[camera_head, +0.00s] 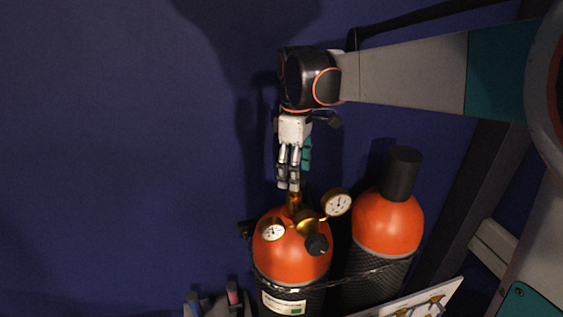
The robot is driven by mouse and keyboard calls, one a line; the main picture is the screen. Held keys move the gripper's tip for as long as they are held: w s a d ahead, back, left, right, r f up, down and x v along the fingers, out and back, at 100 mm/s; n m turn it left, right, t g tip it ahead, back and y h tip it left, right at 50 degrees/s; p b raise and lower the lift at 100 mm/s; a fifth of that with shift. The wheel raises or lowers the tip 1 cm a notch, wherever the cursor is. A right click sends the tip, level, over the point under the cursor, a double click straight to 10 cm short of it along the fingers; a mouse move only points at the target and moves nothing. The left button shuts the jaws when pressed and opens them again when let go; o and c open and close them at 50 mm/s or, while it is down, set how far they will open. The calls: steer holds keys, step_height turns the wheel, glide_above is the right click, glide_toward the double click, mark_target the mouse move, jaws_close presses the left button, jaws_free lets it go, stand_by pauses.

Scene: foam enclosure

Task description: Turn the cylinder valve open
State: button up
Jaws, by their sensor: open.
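The orange and black gas cylinder (291,258) stands upright at the lower middle, with a brass valve and regulator (306,227) on top. The regulator carries two round gauges, the left one (271,230) and the right one (338,203), and a black knob (316,244) at the front. My gripper (288,186) points down right above the cylinder's valve top, with its fingers at or very near the brass neck. The fingers hide the valve's top, so I cannot tell whether they touch it or stand around it. The gripper is open.
A second orange cylinder with a black cap (402,174) stands close to the right. A strap or chain (345,278) runs across both cylinders. A white board with brass fittings (415,303) is at the lower right. Dark blue wall fills the left.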

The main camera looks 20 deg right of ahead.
step_height(320, 180, up, 12)
steer(key=shift+f, duration=0.15)
stand_by(0.5)
